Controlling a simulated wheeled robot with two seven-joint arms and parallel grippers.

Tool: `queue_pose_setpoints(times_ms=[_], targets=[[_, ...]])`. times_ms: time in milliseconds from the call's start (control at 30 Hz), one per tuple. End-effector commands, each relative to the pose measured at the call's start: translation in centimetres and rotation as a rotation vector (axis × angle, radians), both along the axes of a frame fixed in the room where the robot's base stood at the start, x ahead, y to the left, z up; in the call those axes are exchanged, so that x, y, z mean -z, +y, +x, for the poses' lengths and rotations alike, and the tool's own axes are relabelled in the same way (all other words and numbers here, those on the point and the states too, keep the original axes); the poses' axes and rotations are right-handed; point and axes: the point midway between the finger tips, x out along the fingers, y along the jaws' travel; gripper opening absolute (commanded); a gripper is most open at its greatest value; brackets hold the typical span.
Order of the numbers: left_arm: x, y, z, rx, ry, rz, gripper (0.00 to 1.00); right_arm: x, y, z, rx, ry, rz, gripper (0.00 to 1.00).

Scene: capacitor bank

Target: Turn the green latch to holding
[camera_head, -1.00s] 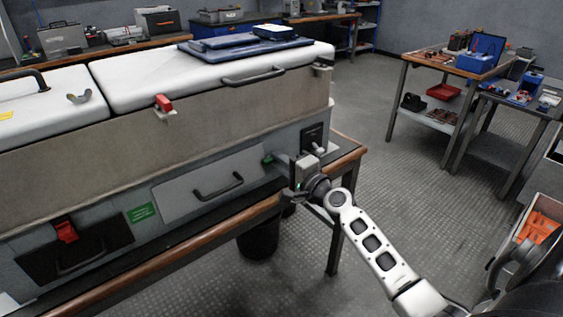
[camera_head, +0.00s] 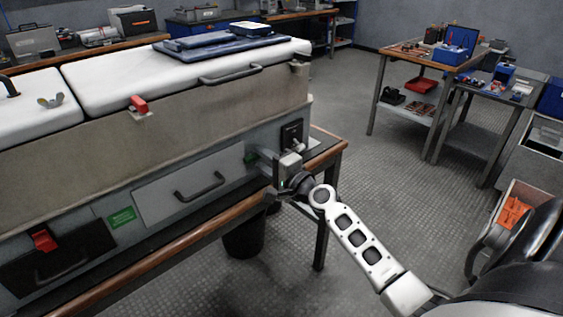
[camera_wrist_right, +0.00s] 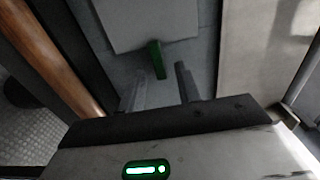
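The green latch (camera_head: 250,157) sits on the grey front face of the capacitor bank (camera_head: 185,125), near its right end, beside a light grey panel with a handle. In the right wrist view the latch (camera_wrist_right: 156,58) is a short green bar, slightly tilted. My right gripper (camera_head: 265,162) is right beside the latch. Its two fingers (camera_wrist_right: 160,84) are apart, with the latch's lower end showing between and just ahead of the tips. I cannot tell whether either finger touches it. My left gripper is not in view.
Red latches (camera_head: 139,104) and (camera_head: 44,240) sit on the bank's upper part and lower left. The bank stands on a wood-edged bench (camera_head: 180,243). A bin (camera_head: 244,240) is below it. Tables with tools (camera_head: 425,52) stand at the right, with open floor between.

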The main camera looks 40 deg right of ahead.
Motion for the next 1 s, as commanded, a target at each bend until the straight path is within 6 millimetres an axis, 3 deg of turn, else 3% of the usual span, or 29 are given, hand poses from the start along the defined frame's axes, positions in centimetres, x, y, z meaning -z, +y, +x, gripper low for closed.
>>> queue_pose_setpoints(times_ms=[600,800,1000], targets=[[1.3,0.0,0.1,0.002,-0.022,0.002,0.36,0.4,-1.0,-13.1,0.000,0.004,-0.001,0.34],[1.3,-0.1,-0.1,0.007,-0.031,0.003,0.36,0.2,-1.2,-15.1,0.001,0.002,0.000,0.34],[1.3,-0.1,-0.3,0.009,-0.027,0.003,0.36,0.0,-1.2,-15.4,0.000,0.001,0.001,0.34]])
